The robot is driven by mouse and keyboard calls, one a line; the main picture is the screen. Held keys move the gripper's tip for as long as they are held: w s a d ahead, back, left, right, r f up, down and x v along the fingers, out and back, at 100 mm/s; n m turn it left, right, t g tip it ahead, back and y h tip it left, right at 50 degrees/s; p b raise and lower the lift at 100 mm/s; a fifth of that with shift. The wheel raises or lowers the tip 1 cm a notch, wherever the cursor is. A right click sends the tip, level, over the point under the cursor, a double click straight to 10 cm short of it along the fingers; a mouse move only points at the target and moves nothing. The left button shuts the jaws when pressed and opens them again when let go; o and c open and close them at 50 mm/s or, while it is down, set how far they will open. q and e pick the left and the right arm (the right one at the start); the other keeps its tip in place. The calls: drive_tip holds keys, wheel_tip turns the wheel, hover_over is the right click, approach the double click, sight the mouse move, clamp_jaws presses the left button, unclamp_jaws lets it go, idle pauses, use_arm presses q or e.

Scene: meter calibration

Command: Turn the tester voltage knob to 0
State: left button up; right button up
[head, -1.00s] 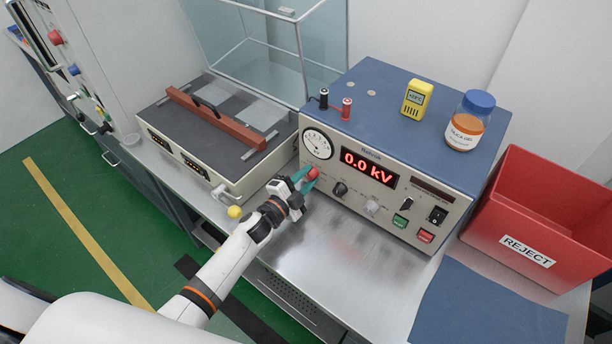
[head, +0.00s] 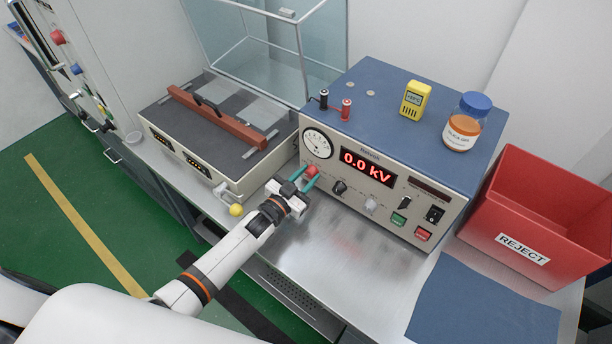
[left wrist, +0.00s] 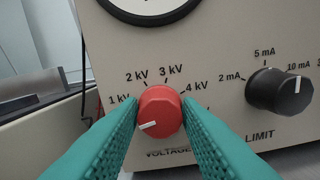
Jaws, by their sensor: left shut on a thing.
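The tester (head: 385,200) is a cream box with a blue top, and its red display reads 0.0 kV. Its red voltage knob (head: 311,170) is at the left of the front panel. My left gripper (head: 304,180) has its teal fingers on either side of the knob, shut on it. In the left wrist view the knob (left wrist: 160,111) sits between the fingertips (left wrist: 160,118). Its white pointer line points left and slightly down, below the 1 kV mark. The fingers hide the lower left of the scale, so no 0 mark shows. My right gripper is not in view.
A black limit knob (left wrist: 279,92) is right of the voltage knob. Green (head: 399,219) and red (head: 422,234) buttons are further right. A grey-topped unit (head: 225,120) with a yellow ball-ended lever (head: 236,210) stands left. A red reject bin (head: 540,215) is at right.

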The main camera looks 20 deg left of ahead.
sight(315, 144)
use_arm(q)
drive_tip(key=shift+n, duration=0.8)
drive_tip(key=o, duration=1)
wheel_tip(315, 144, up, 10)
drive_tip(key=shift+f, duration=0.1)
